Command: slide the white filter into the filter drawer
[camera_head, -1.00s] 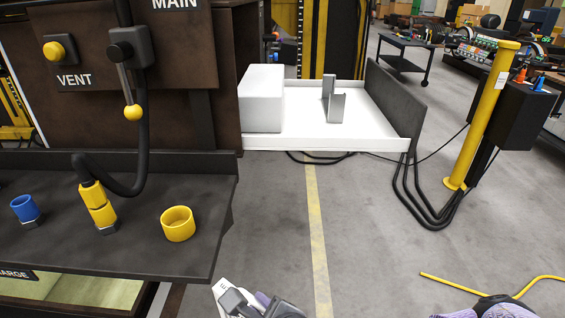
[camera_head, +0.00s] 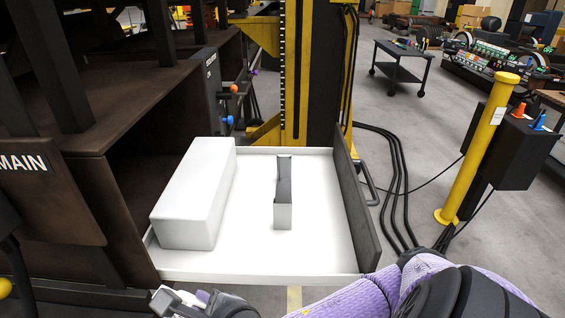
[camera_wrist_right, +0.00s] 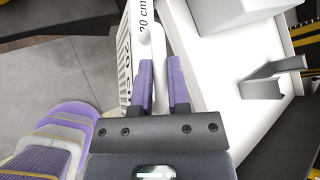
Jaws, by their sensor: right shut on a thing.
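The filter drawer (camera_head: 250,270) is a white tray pulled out of the brown cabinet, with a dark grey front panel (camera_head: 355,200) at its right end. A white block (camera_head: 195,190) sits in its left part and a grey upright bracket (camera_head: 283,200) stands near its middle. In the head view, only part of the right gripper (camera_head: 192,302) shows, at the bottom edge. My left gripper is out of view.
A yellow post (camera_head: 480,150) with a black box (camera_head: 515,148) stands right of the drawer, with black cables (camera_head: 395,190) on the floor between. A yellow and black column (camera_head: 310,80) rises behind the drawer. The floor farther right is partly clear.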

